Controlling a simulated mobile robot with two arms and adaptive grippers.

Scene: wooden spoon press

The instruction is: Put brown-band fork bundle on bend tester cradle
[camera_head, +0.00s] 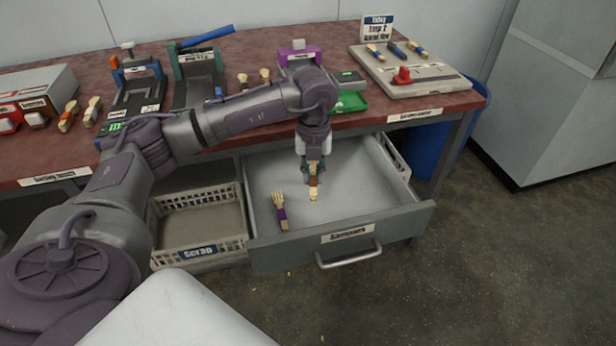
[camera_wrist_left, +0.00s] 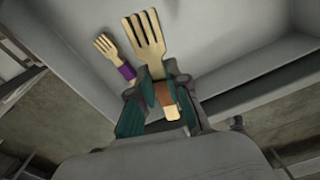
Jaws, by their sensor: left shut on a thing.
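My left gripper (camera_head: 313,170) is over the open drawer and shut on the brown-band fork bundle (camera_head: 313,193). In the left wrist view the bundle (camera_wrist_left: 147,42) is pale wood with its tines toward the top, and its brown band sits between the teal fingers of my left gripper (camera_wrist_left: 163,97). I cannot tell for sure whether the bundle touches the drawer floor. Several devices stand on the bench, including a blue-and-black frame (camera_head: 138,88) and a dark green frame with a blue lever (camera_head: 198,78). Their labels are too small to tell which is the bend tester cradle. My right gripper is out of view.
A purple-band fork bundle (camera_head: 281,213) lies in the drawer (camera_head: 350,160), left of my gripper. An empty beige crate (camera_head: 200,222) stands left of the drawer. A purple device (camera_head: 300,53), a green scale (camera_head: 350,98) and a grey board (camera_head: 430,82) stand on the bench.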

